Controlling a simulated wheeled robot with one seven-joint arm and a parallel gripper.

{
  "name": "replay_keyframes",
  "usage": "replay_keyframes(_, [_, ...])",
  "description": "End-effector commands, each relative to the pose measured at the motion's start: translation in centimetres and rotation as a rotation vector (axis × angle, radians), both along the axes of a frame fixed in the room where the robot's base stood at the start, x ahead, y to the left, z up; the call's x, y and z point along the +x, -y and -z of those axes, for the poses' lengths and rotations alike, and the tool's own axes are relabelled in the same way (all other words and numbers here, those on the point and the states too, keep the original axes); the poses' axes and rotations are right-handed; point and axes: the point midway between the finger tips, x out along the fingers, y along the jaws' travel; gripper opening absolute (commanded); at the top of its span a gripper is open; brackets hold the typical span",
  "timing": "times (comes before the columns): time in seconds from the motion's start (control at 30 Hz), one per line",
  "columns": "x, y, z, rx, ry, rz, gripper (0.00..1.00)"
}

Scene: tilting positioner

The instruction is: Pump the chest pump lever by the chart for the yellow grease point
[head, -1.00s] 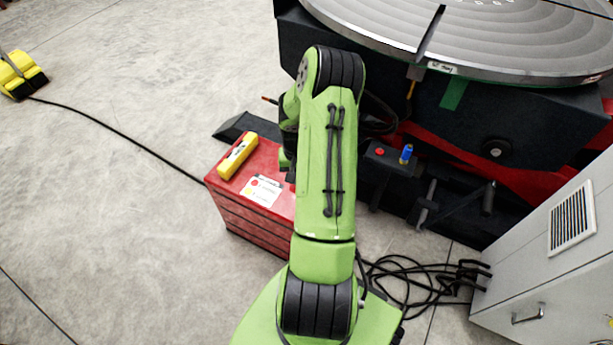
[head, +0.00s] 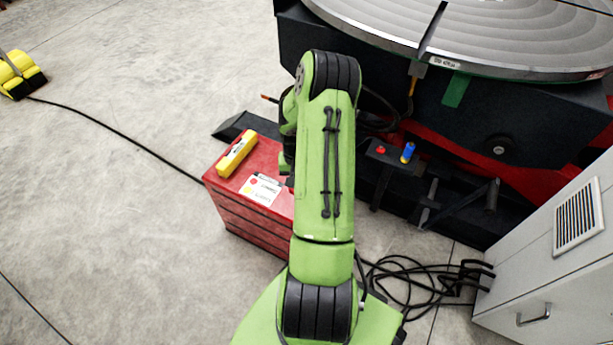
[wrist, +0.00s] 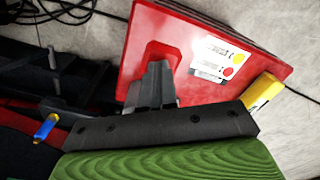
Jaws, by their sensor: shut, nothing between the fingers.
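The red chest (head: 245,217) stands on the floor left of my arm. On its top lie the chart (head: 262,189), a white card with red and yellow dots, and a yellow box (head: 237,155). The chart (wrist: 218,59) and the yellow box (wrist: 261,92) also show in the wrist view. My gripper (wrist: 156,68) is shut and empty over the chest top, in front of a darker red raised part (wrist: 168,55). I cannot make out the pump lever; my fingers and arm cover part of the chest. I cannot identify the yellow grease point.
The positioner's round table (head: 480,35) tilts at the back right. A blue cylinder (head: 408,153) and red button (head: 381,150) sit on its dark frame. A grey cabinet (head: 560,260) stands right, with loose black cables (head: 425,285) beside it. The left floor is mostly clear.

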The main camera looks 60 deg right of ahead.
Motion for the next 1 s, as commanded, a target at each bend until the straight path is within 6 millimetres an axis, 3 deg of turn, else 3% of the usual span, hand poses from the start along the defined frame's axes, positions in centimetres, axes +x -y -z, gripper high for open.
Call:
replay_keyframes(0.7, [-0.1,0.2,4.5,-0.006,0.000,0.004,0.00])
replay_keyframes(0.87, [-0.1,0.2,4.3,-0.006,0.000,0.004,0.00])
replay_keyframes(1.0, [-0.1,0.2,2.9,-0.006,0.000,0.003,0.00])
